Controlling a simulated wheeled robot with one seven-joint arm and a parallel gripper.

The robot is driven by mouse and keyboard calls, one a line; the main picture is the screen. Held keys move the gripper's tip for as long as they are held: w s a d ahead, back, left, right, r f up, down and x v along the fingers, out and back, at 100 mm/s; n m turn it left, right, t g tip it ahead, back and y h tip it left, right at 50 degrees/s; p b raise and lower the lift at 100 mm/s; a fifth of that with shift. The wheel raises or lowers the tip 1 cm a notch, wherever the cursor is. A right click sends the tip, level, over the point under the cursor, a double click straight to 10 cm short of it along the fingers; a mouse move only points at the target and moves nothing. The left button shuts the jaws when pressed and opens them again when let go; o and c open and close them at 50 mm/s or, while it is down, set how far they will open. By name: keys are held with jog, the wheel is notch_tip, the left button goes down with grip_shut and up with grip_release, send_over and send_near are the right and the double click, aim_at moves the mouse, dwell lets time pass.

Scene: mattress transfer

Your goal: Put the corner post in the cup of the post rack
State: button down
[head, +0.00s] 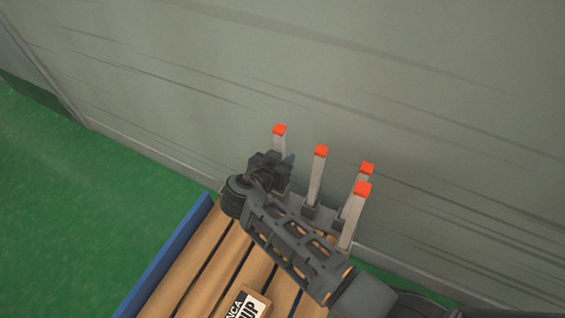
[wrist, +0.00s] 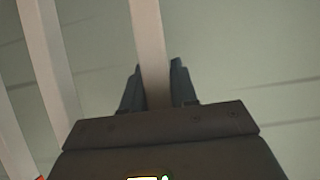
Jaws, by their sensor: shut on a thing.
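My gripper (head: 286,161) is shut on a pale grey corner post (head: 280,147) with an orange top, the leftmost post in the head view. In the wrist view this post (wrist: 151,45) passes between the two dark fingers (wrist: 157,88). The post looks roughly upright. Its lower end is hidden behind my gripper and arm, so I cannot tell whether it sits in a cup. The post rack (head: 327,220) stands by the wall, with dark cups (head: 310,210) at the feet of other posts. My arm covers part of it.
Several other orange-topped posts, including one beside the held post (head: 317,180) and one farther right (head: 354,215), stand close to my arm. A wooden slatted platform (head: 190,270) with a blue edge (head: 165,258) carries a labelled box (head: 246,303). A grey wall (head: 400,90) rises behind.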

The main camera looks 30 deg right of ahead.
jog(key=shift+f, duration=0.75)
jog(key=shift+f, duration=0.2)
jog(key=c, duration=0.9)
grip_release()
jog(key=shift+r, duration=0.1)
jog(key=v, duration=1.2)
